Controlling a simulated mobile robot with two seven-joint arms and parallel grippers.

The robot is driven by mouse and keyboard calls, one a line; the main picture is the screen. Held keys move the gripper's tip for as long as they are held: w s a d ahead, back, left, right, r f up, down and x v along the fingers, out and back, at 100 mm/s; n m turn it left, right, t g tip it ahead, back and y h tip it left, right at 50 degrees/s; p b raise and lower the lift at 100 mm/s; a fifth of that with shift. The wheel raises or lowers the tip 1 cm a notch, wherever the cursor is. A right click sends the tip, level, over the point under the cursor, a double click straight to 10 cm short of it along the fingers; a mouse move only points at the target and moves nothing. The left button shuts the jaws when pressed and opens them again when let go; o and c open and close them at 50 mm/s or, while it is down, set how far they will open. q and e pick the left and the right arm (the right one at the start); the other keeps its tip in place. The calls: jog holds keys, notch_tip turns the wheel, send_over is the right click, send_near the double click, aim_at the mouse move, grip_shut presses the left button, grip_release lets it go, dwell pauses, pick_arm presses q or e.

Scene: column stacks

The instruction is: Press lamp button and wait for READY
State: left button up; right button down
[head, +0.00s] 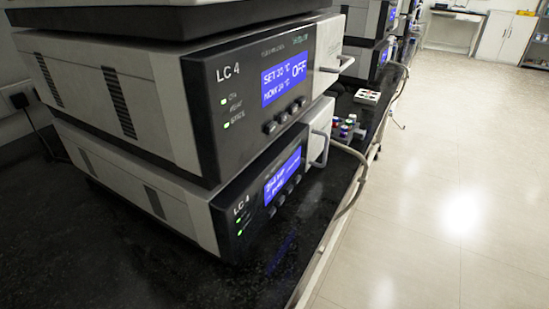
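Two stacked instrument modules marked LC 4 stand on the bench. The upper module (225,125) has a blue display (285,79) with SET and NOW temperatures and the word OFF. Several dark round buttons (283,117) sit below that display, and green lights are lit at its left. The lower module (232,229) has a blue display (282,176) with text too small to read, several buttons (281,198) and green lights. I cannot tell which button is the lamp button, and I cannot read READY anywhere. Neither gripper is in view.
Black bench top (160,262) is clear in front of the modules. Handles (338,65) stick out from their right sides. Small coloured-cap bottles (347,128) and a white tray (367,96) stand behind. More stacks (368,55) follow. The floor (450,180) at right is open.

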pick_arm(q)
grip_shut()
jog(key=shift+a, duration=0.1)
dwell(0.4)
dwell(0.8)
